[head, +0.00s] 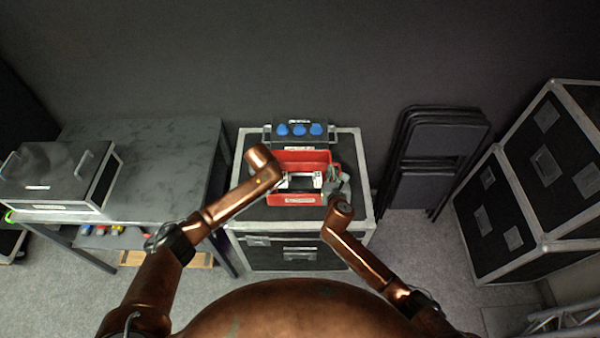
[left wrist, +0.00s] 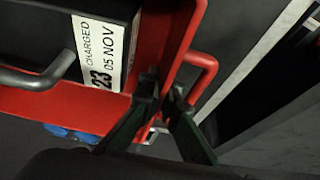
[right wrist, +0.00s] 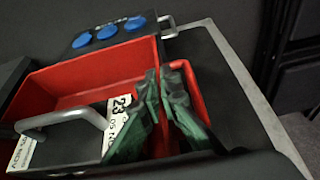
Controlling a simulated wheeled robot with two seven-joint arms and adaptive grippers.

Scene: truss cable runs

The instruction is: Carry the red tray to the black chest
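The red tray (head: 293,199) is at the centre of the head view, over the top of a black silver-edged chest (head: 354,172). It holds a dark block with a grey handle (right wrist: 60,118) and a white label (left wrist: 100,50) reading "CHARGED 23 05 NOV". My left gripper (left wrist: 162,88) has its fingers close together on either side of the tray's end wall, beside a red handle (left wrist: 205,72). My right gripper (right wrist: 164,74) has its fingers close together at the opposite end wall. I cannot tell whether the tray touches the chest top.
A box with blue round sockets (head: 300,130) stands just behind the tray. At the left, a grey table (head: 165,160) bears a dark silver-edged case (head: 52,170). Folded black chairs (head: 432,150) lean on the wall at right. Large black cases (head: 500,215) stand far right.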

